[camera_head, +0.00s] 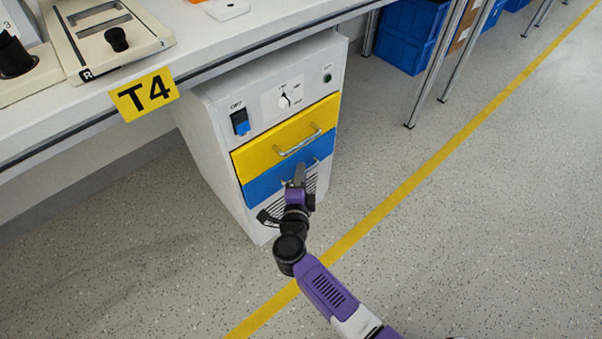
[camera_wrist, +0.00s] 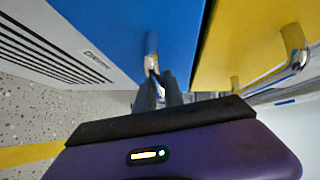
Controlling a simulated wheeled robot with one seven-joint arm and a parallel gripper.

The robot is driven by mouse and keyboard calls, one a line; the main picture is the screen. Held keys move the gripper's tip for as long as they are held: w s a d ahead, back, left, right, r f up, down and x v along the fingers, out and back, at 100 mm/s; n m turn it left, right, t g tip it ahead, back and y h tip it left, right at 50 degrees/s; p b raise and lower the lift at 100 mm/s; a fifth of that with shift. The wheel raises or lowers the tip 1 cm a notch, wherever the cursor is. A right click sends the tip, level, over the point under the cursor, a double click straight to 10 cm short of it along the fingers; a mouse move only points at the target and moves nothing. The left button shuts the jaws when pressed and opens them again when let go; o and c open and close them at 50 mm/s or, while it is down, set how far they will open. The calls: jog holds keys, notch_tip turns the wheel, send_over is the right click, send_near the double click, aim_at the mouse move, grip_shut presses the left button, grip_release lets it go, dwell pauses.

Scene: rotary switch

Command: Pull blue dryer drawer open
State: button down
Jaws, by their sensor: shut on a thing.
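The dryer (camera_head: 222,120) is a white cabinet under the bench, with a yellow drawer above a blue drawer. The blue drawer (camera_head: 262,184) looks flush or nearly flush with the front in the head view. Its front also fills the upper middle of the wrist view (camera_wrist: 120,30). My gripper (camera_head: 299,172) is at the blue drawer's handle. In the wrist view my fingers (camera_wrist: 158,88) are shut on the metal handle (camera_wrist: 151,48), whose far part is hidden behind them.
The yellow drawer (camera_head: 265,146) with its own handle (camera_head: 298,143) is just above my gripper. A switch and a dial sit higher on the panel. The bench (camera_head: 215,45) overhangs the cabinet. Blue crates (camera_head: 410,32) stand at the back right. The floor in front is clear.

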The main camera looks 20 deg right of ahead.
dwell(0.3)
jog(key=s+d+p, duration=0.3)
jog(key=s+p, duration=0.1)
jog(key=s, duration=0.6)
jog(key=s+d+p, duration=0.3)
jog(key=s, duration=0.7)
jog(key=shift+s+d+p, duration=0.25)
jog(key=shift+p, duration=0.1)
jog(key=c, duration=1.7)
grip_release()
jog(key=shift+c, duration=0.2)
jog(key=p+v, duration=0.1)
jog(key=v, duration=0.6)
jog(key=shift+s+p, duration=0.35)
jog(key=shift+s, duration=0.05)
jog(key=shift+a, duration=0.15)
